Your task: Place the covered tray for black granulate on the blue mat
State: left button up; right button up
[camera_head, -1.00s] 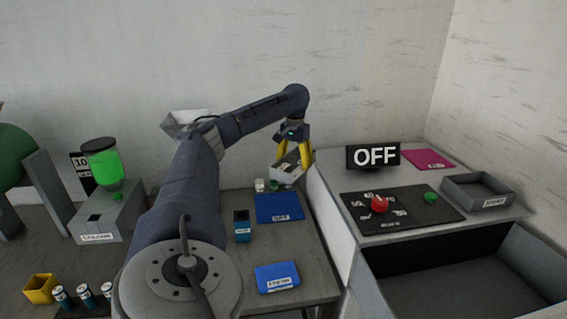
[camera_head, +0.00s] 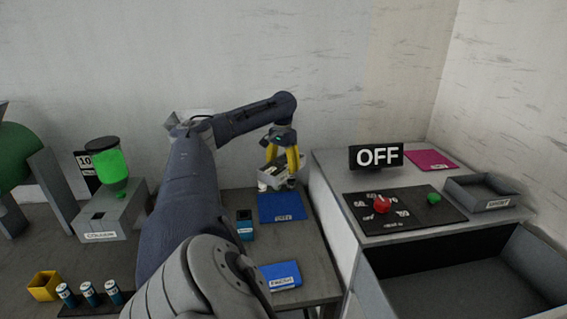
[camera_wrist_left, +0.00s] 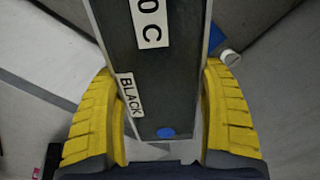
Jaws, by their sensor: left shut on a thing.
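My left gripper (camera_head: 281,172) has yellow fingers and is shut on the tray for black granulate (camera_wrist_left: 150,85). In the left wrist view the tray has pale edges, a dark face, a "BLACK" label, another label partly in view and a blue round spot; I cannot tell whether the dark face is a cover. In the head view the tray (camera_head: 268,173) is partly hidden by the fingers, beyond the far edge of a blue mat (camera_head: 278,203). I cannot tell its height above the table. My right gripper is not in view.
A labelled blue piece (camera_head: 282,273) lies nearer. The white cabinet (camera_head: 327,195) rises to the right, with an "OFF" sign (camera_head: 376,157). A small white container (camera_wrist_left: 230,57) is close to the tray.

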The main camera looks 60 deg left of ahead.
aim_at(282, 213)
pick_arm(q)
jog(key=shift+a, duration=0.1)
notch_tip(282, 213, down, 20)
jog(key=shift+r, duration=0.1)
dwell(0.8)
jog(key=shift+f, duration=0.2)
jog(key=o, duration=1.6)
jog(key=shift+r, duration=0.1)
notch_tip(282, 213, up, 12)
jog(key=shift+r, duration=0.1)
